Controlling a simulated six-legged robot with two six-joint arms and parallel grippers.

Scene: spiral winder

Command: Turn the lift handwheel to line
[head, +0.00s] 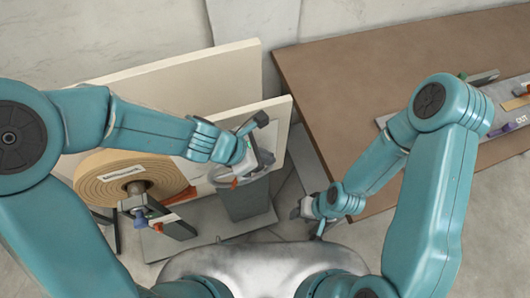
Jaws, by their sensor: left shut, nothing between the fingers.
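My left gripper (262,160) is shut and empty. It is over the top of a grey post (246,201) in front of a cream panel. A grey rounded part, which may be the lift handwheel, shows at the post's top, mostly hidden by my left gripper and wrist. I cannot tell whether the fingers touch it. A small orange-red piece (235,182) shows just below the gripper; I cannot make out a line mark. My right gripper (298,209) is low, right of the post and apart from it; its fingers are too small to read.
A large tan roll (100,180) sits on a spindle at the left, with a blue-knobbed part in front. Cream panels (190,78) stand behind the post. A brown table (340,75) fills the right, carrying a grey tray (490,122) with small tools.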

